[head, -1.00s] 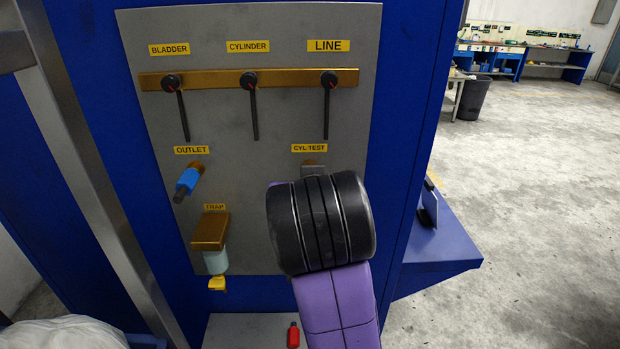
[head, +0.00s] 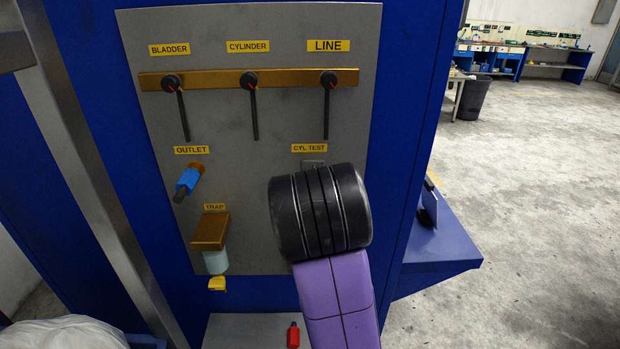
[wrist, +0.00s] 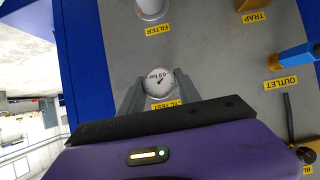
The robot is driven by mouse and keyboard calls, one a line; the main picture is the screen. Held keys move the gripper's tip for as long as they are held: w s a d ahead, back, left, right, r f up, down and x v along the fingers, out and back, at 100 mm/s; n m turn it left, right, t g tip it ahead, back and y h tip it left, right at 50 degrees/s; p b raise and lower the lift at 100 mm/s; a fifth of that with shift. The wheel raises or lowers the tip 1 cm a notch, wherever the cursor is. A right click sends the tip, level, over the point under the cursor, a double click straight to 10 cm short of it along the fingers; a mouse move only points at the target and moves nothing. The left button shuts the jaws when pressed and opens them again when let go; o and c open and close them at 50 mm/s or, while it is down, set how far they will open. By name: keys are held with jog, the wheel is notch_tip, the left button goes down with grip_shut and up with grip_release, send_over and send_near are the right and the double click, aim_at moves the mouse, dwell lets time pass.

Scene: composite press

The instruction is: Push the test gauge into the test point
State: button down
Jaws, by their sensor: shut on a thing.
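The test gauge (wrist: 159,81) shows in the wrist view as a round white dial reading about 0.0 bar. My gripper (wrist: 159,88) is shut on it, one grey finger on each side, in front of the grey panel. The CYL TEST label shows in the head view (head: 309,148) and, partly covered, in the wrist view (wrist: 168,104). The test point is hidden behind the gauge and my arm, so I cannot tell whether the gauge touches it or how deep it sits. In the head view my arm's black and purple links cover the gripper and gauge.
The panel (head: 270,115) carries the BLADDER, CYLINDER and LINE levers (head: 327,105) above. The blue outlet fitting (head: 187,181) and the trap (head: 211,231) are at left. A white filter part (wrist: 151,9) is near the gauge. A blue shelf (head: 440,245) juts out at right.

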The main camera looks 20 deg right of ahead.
jog(key=shift+w, duration=0.15)
jog(key=c, duration=0.8)
grip_release()
jog(key=shift+o, duration=0.2)
